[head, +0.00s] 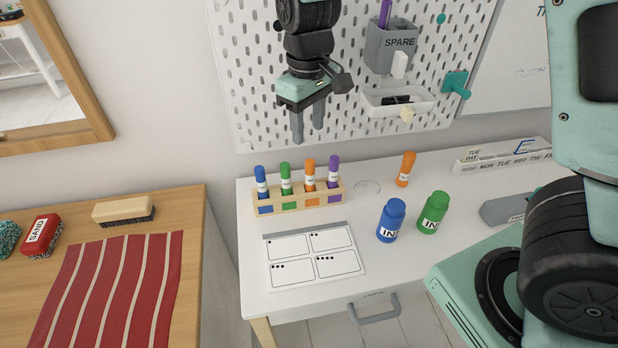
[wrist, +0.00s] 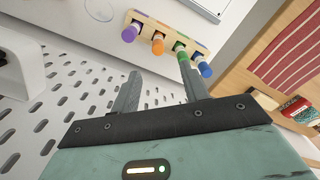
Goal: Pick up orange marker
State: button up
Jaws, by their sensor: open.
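A wooden rack (head: 265,208) on the white desk holds a row of upright markers. An orange marker (head: 309,172) stands in it between the green marker (head: 286,178) and the purple marker (head: 333,172); it also shows in the wrist view (wrist: 157,44). A blue marker (head: 261,180) stands at the left end. A second orange marker-like item (head: 405,169) stands slightly tilted on the desk, right of the rack. My gripper (head: 308,135) is open and empty, above the rack with its fingers pointing down. In the wrist view the fingertips (wrist: 159,72) are apart from the markers.
A pegboard (head: 250,75) with a SPARE cup (head: 391,48) and a small bin (head: 395,103) rises behind the desk. Blue (head: 391,219) and green (head: 433,212) ink bottles stand front right of the rack. A card sheet (head: 313,256) lies in front.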

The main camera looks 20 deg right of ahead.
aim_at(310, 175)
jog(key=f, duration=0.8)
jog(key=shift+d, duration=0.25)
jog(key=shift+f+p, duration=0.4)
jog(key=shift+f, duration=2.65)
jog(key=shift+a, duration=0.1)
jog(key=shift+c, duration=0.4)
grip_shut()
